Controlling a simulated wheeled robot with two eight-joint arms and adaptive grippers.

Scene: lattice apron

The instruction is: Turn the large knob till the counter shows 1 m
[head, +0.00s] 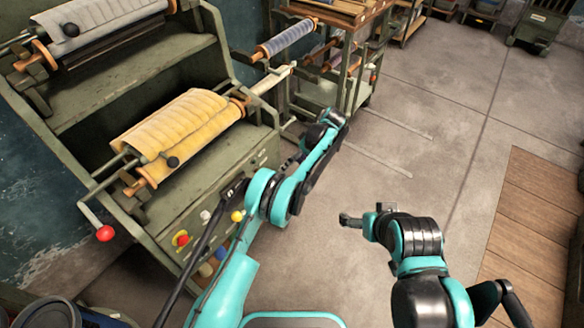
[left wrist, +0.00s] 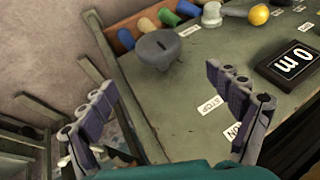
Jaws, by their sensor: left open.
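The large grey knob (left wrist: 158,48) shows in the left wrist view on the green machine panel (left wrist: 180,100), ahead of my fingertips. The black counter (left wrist: 288,66) to its right reads 0 m, upside down in this view. My left gripper (left wrist: 160,80) is open and empty. Its fingers stand on either side below the knob, apart from it.
In the head view, a yellow cloth roll (head: 180,130) and a red-ended crank (head: 105,233) are on the machine. Floor to the right is open.

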